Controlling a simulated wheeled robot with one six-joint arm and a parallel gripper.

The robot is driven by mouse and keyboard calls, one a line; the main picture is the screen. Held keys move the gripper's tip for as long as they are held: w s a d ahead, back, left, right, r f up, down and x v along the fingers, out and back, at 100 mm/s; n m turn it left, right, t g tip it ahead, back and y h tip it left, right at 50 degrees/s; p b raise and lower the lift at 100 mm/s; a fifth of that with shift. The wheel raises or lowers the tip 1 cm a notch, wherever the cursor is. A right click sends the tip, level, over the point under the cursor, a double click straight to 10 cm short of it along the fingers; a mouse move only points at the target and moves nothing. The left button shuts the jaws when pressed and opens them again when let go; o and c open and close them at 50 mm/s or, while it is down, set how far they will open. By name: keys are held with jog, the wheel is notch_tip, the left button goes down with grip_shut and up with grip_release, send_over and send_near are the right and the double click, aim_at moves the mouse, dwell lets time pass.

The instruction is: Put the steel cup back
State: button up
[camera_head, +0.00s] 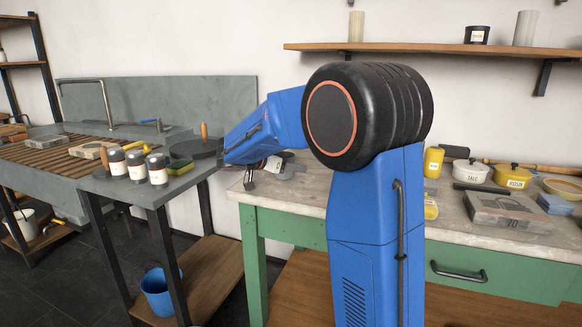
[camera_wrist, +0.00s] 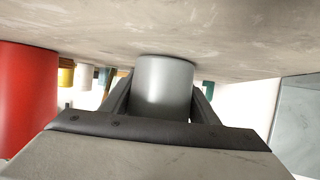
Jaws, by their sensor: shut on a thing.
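The steel cup (camera_wrist: 163,88) is a plain grey cylinder in the middle of the wrist view. My gripper (camera_wrist: 161,100) is shut on it, with a dark finger on each side. This view looks upside down, with the pale stone worktop (camera_wrist: 230,30) along the top. The cup's far end meets or nearly meets that worktop; I cannot tell if it touches. In the head view my arm reaches left over the left end of the green bench's top (camera_head: 300,195). I cannot make out the cup there.
A large red cylinder (camera_wrist: 28,95) stands close beside the gripper in the wrist view. Small yellow, white and teal things stand farther off. In the head view, jars (camera_head: 137,165) stand on the sink table; yellow pots (camera_head: 512,176) and a case (camera_head: 508,211) occupy the bench's right.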

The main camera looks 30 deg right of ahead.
jog(key=shift+f, duration=0.1)
jog(key=o, duration=1.1)
jog(key=shift+a+r, duration=0.25)
jog(key=v, duration=1.1)
jog(key=shift+s+a, duration=0.15)
jog(key=shift+a, duration=0.05)
jog(key=shift+a, duration=0.1)
